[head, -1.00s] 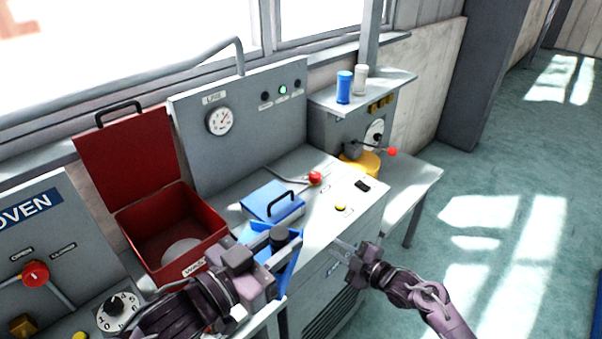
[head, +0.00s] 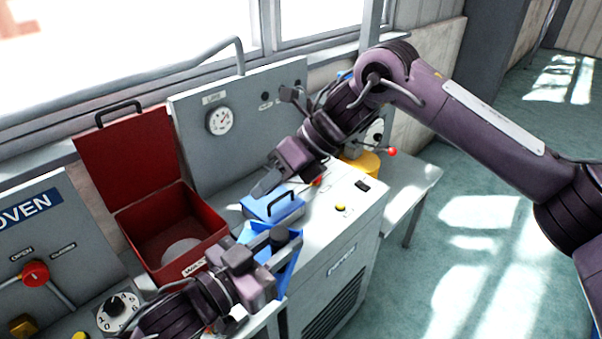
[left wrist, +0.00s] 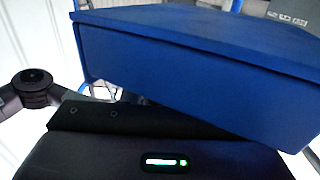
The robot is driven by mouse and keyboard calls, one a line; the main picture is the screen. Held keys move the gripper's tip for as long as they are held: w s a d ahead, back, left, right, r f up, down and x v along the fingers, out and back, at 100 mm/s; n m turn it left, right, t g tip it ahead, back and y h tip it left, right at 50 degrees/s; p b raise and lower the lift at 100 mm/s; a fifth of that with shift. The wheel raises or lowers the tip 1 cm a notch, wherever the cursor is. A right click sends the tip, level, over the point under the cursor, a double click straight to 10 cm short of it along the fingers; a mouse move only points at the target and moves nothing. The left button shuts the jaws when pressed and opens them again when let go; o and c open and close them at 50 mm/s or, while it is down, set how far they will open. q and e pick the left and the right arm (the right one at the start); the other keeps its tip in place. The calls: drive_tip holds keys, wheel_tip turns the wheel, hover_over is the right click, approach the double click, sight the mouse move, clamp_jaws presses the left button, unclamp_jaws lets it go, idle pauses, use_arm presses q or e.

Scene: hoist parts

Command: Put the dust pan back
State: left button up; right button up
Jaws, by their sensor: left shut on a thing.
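The blue thing in my left gripper (head: 268,248) looks like the dust pan (head: 291,252); its slanted blue sides show around the jaws. My left gripper is shut on it and holds it at the front of the bench, right of the red box. In the left wrist view its broad blue face (left wrist: 190,75) fills much of the picture, close to the camera. My right gripper (head: 266,188) hangs just above a blue box (head: 273,209) with a dark loop handle on the bench. Its fingertips are seen edge-on, and I cannot tell how far apart they are.
An open red waste box (head: 215,245) stands left of the bench, its lid (head: 128,155) raised. The grey bench top (head: 335,215) has free room right of the blue box. A yellow part (head: 368,163) and a red-knobbed lever (head: 392,152) stand farther right.

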sight(273, 225)
drive_tip(key=s+d+r+n+t+h, duration=0.1)
drive_tip(key=d+r+n+h, duration=0.2)
drive_tip(key=d+h, duration=0.15)
drive_tip(key=shift+y, duration=0.35)
drive_tip(key=x, duration=1.1)
drive_tip(key=shift+d+f, duration=0.3)
drive_tip(key=shift+f, duration=0.1)
clamp_jaws()
use_arm(q)
drive_tip(key=o, duration=1.1)
